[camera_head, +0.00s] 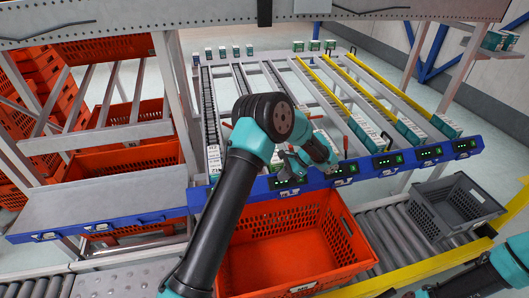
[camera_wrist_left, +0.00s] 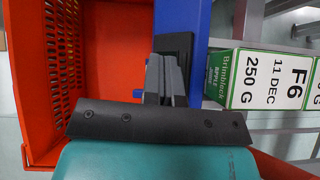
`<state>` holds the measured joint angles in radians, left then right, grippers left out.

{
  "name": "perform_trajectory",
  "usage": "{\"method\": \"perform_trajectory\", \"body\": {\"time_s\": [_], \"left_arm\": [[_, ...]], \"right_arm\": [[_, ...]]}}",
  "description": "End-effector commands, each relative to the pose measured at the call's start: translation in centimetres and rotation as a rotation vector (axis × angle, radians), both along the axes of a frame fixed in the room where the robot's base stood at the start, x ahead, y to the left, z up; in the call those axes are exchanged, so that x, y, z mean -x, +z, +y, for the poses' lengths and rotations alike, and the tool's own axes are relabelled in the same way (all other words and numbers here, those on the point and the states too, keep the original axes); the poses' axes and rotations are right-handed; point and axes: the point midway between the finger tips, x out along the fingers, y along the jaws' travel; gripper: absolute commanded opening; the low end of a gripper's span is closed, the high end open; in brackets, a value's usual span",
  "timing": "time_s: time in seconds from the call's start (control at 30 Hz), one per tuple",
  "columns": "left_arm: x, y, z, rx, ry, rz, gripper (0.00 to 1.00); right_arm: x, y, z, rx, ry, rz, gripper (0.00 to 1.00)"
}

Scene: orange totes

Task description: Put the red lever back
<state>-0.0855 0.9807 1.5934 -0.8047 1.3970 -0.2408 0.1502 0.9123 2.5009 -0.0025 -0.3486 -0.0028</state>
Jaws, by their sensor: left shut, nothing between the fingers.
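A thin upright red piece (camera_head: 345,144), which may be the red lever, shows just right of my left wrist in the head view. It is too small to tell its position. My left gripper (camera_head: 284,172) is shut and empty by the blue rail (camera_head: 262,187) at the front of the sloped rack. In the left wrist view the shut fingers (camera_wrist_left: 166,78) are in front of a dark plate on the blue rail (camera_wrist_left: 182,18). No red lever is clear there. My right arm shows only at the lower right; its gripper is out of view.
An orange tote (camera_head: 290,245) stands below the rail. A grey crate (camera_head: 452,207) is on the rollers to the right. Boxes line the rack front, and a green and white box (camera_wrist_left: 262,78) is close beside the fingers. Grey shelf (camera_head: 100,200) at left is bare.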

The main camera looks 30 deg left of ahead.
Motion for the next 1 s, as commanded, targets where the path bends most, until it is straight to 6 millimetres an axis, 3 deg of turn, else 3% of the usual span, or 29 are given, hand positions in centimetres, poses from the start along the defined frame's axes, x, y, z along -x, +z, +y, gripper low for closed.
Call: {"method": "perform_trajectory", "body": {"time_s": [0.2, 0.43, 0.6, 1.0], "left_arm": [[-3.5, 6.5, 1.2, -0.178, -0.045, 0.039, 0.00], [-5.5, 11.3, 3.5, -0.235, -0.063, 0.124, 0.00], [-5.8, 12.4, 4.0, -0.243, -0.067, 0.148, 0.00], [-5.6, 12.2, 4.3, -0.242, -0.066, 0.149, 0.00]], "right_arm": [[0.0, 0.0, 0.0, 0.000, 0.000, 0.000, 0.43], [0.0, 0.0, 0.0, 0.000, 0.000, 0.000, 0.43], [0.0, 0.0, 0.0, 0.000, 0.000, 0.000, 0.43], [0.0, 0.0, 0.0, 0.000, 0.000, 0.000, 0.43]]}}
